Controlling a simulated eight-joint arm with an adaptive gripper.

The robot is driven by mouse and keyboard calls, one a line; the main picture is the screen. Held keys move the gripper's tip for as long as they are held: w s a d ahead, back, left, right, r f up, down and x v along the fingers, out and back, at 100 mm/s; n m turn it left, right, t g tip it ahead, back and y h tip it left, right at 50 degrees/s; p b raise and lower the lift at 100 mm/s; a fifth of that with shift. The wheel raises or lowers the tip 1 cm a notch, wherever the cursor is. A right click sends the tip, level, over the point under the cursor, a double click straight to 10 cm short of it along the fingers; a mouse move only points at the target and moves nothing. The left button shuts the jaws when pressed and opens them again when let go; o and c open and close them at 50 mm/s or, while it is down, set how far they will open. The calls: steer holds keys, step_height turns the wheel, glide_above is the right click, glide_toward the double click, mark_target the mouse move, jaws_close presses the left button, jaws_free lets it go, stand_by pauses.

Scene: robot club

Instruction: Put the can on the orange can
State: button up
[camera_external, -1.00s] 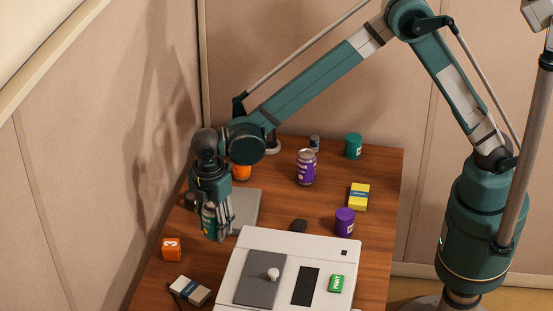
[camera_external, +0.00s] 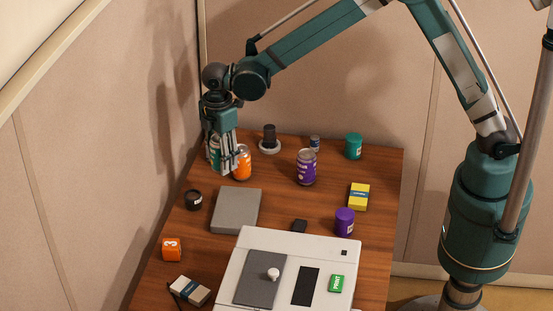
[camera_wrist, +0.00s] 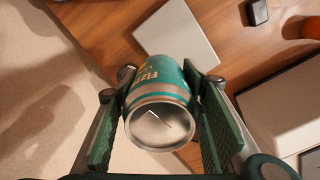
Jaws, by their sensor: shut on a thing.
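A teal can (camera_wrist: 160,95) with a silver end is between the two green finger pads of my gripper (camera_wrist: 163,110) in the wrist view, with its end facing the camera. In the external view my gripper (camera_external: 222,165) is shut on this teal can (camera_external: 213,150), which is mostly covered by the fingers. The orange can (camera_external: 242,163) stands upright at the table's back left, just right of and partly behind my fingers. I cannot tell whether the held can touches it. The orange can is not identifiable in the wrist view.
A purple can (camera_external: 306,168) stands to the right. A dark cylinder on a white base (camera_external: 269,140) stands behind. A white machine (camera_external: 320,255) fills the front of the table.

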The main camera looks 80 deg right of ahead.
step_height(320, 180, up, 6)
steer(key=f+m+p, duration=0.1)
steer(key=m+p, duration=0.1)
steer(key=p, duration=0.2)
glide_above(240, 149)
steer(key=shift+d+r, duration=0.1)
steer(key=shift+r, duration=0.15)
steer(key=shift+f, duration=0.1)
steer(key=shift+f, duration=3.05)
steer(key=shift+f, duration=0.1)
steer(key=shift+f, duration=1.75)
steer(key=shift+f, duration=0.15)
steer(key=o, duration=1.1)
